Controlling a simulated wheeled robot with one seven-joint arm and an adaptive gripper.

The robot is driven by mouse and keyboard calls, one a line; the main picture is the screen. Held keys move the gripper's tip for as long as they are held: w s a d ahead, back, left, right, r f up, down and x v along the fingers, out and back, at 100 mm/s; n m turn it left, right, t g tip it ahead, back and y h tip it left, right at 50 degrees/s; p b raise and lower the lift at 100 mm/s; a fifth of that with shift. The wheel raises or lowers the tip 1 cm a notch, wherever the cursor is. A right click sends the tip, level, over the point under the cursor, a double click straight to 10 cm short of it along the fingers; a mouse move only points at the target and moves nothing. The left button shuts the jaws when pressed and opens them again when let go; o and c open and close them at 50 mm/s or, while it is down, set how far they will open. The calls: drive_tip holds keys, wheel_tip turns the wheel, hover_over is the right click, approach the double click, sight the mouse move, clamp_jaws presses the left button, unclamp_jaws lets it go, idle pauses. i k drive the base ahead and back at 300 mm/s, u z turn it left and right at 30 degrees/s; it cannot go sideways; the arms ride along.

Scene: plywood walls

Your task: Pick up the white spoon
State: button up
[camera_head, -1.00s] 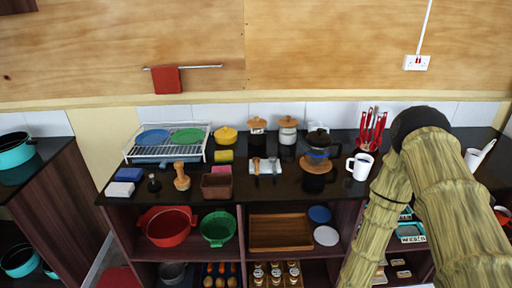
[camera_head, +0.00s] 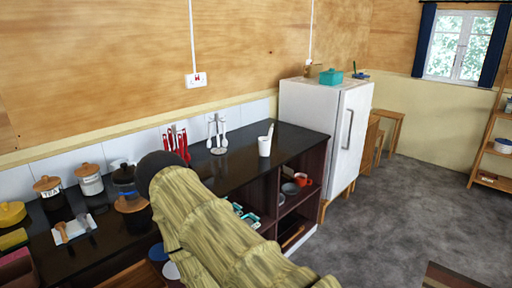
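White long-handled utensils (camera_head: 217,134) stand upright against the back wall on the black counter, and one of them may be a white spoon. A white cup (camera_head: 264,147) to their right holds a pale upright utensil (camera_head: 270,131), whose head is too small to identify. My bamboo-patterned arm crosses the lower middle of the head view and hides part of the counter and shelves. My gripper is out of view, so what it holds cannot be seen.
Red-handled utensils (camera_head: 175,141) stand behind my arm. Jars (camera_head: 89,179) and a coffee press (camera_head: 124,180) are on the left. A white fridge (camera_head: 324,125) adjoins the counter's right end. Grey floor (camera_head: 405,225) is open at right.

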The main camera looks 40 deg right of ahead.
sight(271, 130)
drive_tip(key=z, duration=1.5)
